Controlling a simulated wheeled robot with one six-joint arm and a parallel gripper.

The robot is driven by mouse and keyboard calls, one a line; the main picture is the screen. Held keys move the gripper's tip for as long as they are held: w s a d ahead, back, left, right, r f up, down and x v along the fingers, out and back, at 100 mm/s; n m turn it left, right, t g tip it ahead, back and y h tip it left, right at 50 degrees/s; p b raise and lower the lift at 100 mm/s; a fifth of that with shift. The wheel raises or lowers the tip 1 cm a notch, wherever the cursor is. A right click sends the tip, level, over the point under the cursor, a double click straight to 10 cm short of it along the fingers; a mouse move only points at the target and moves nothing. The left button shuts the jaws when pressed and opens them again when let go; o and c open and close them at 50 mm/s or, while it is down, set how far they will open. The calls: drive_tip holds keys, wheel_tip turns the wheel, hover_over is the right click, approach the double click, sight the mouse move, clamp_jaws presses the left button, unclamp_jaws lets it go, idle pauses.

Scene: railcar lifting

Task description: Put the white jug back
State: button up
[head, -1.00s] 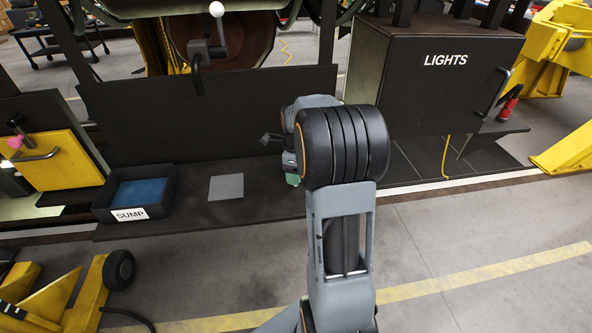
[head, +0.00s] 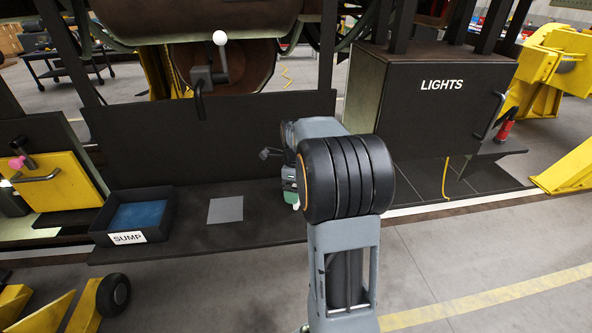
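I cannot make out a white jug in the head view. My gripper (head: 270,153) is beyond the wrist of my arm, above the dark ledge (head: 265,225), and mostly hidden behind my own arm links. Only a small dark part of it shows at the left, so its opening is unclear. A small green and white patch (head: 291,187) shows just below the wrist; I cannot tell what it belongs to. A flat grey square (head: 225,210) lies bare on the ledge, left of my gripper.
A black bin labelled SUMP (head: 127,238) with a blue inside stands left of the grey square. A dark box labelled LIGHTS (head: 430,110) is at the right. A white-knobbed lever (head: 220,60) rises behind the dark panel (head: 215,140). Yellow equipment (head: 60,180) is at the left.

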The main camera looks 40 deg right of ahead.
wheel_tip(320, 180, up, 8)
drive_tip(key=shift+r, duration=0.15)
drive_tip(key=s+a+f+n+t, duration=0.1)
drive_tip(key=s+a+n, duration=0.6)
drive_tip(key=n, duration=0.7)
drive_tip(key=s+a+f+n+t, duration=0.2)
drive_tip(key=s+a+n, duration=0.5)
drive_tip(key=a+n, duration=0.4)
drive_tip(key=shift+s+a+f+n+t, duration=0.25)
drive_tip(key=shift+n+t, duration=0.55)
drive_tip(key=shift+n, duration=0.7)
